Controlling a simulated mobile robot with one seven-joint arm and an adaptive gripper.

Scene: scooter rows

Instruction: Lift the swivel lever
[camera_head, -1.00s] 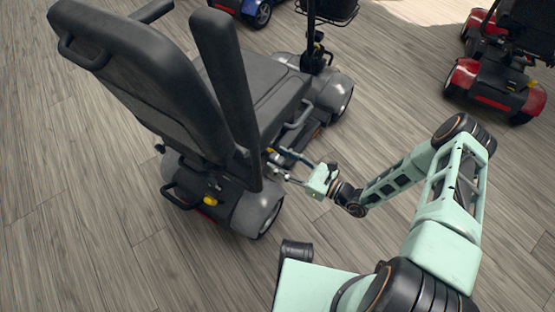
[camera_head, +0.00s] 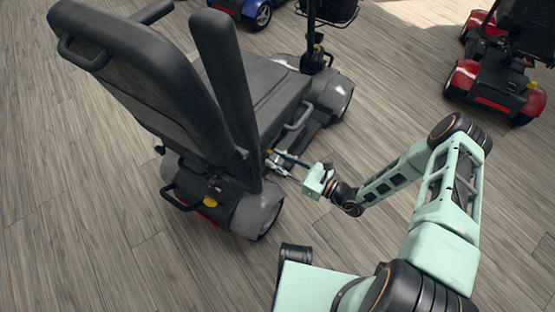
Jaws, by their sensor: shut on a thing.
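The grey scooter (camera_head: 250,210) stands at the left centre, with its black seat (camera_head: 262,98) and tall backrest towards me. My gripper (camera_head: 277,162) is at the right side of the scooter, under the seat edge and just in front of the rear wheel cover. Its fingers are close together and shut on the swivel lever, which is small and mostly hidden between the fingers and under the seat. A grey curved handle (camera_head: 299,117) shows beside the seat, a little above and right of the fingers.
The raised armrest (camera_head: 225,75) stands close left of my gripper. A red scooter (camera_head: 497,85) stands at the upper right and a blue one (camera_head: 262,14) at the top. The wood floor (camera_head: 400,90) between the grey and red scooters is clear.

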